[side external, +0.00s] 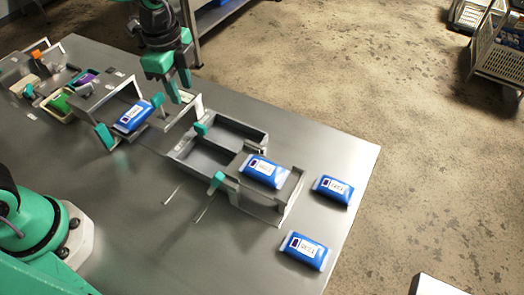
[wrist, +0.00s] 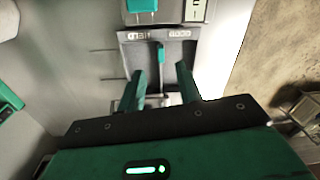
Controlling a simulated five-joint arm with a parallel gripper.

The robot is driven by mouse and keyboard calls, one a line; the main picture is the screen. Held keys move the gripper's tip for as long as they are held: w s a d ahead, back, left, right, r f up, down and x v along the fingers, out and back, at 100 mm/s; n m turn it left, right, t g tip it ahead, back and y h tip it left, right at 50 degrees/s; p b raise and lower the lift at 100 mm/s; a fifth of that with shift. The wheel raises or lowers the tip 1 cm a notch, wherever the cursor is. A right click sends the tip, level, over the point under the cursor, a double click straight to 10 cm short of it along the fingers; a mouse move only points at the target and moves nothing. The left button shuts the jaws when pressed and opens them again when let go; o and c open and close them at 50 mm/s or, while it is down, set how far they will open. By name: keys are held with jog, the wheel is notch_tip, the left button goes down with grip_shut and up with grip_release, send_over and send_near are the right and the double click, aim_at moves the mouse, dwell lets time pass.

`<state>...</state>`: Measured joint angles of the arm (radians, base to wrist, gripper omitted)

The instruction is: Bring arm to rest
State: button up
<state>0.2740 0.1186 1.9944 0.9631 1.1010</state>
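My gripper (side external: 181,94) is raised above the steel table (side external: 330,140) near its back edge, fingers pointing down. In the wrist view the two teal fingers of my gripper (wrist: 160,70) stand apart, and nothing is held between them. A grey two-part tray (side external: 222,152) with teal tabs lies right of and below my gripper in the side view. A teal-tipped bar (wrist: 161,54) shows beyond the fingers in the wrist view, apart from them as far as I can tell.
One blue pouch (side external: 264,171) lies at the tray's right end. Two more pouches, the upper (side external: 332,190) and the lower (side external: 304,250), lie on the table. Another pouch (side external: 133,116) sits by the left metal frame (side external: 92,98). Bins (side external: 60,103) stand farther left. The front middle of the table is clear.

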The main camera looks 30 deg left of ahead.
jog(key=s+a+r+n+t, duration=0.2)
jog(key=s+a+r+n, duration=0.1)
jog(key=s+a+n, duration=0.2)
jog(key=s+a+r+n+t, duration=0.2)
jog(key=s+a+r+n, duration=0.2)
jog(key=s+n, duration=0.6)
jog(key=shift+a+r+n+t, duration=0.3)
jog(key=shift+a+n+t, duration=0.1)
jog(key=shift+a, duration=0.35)
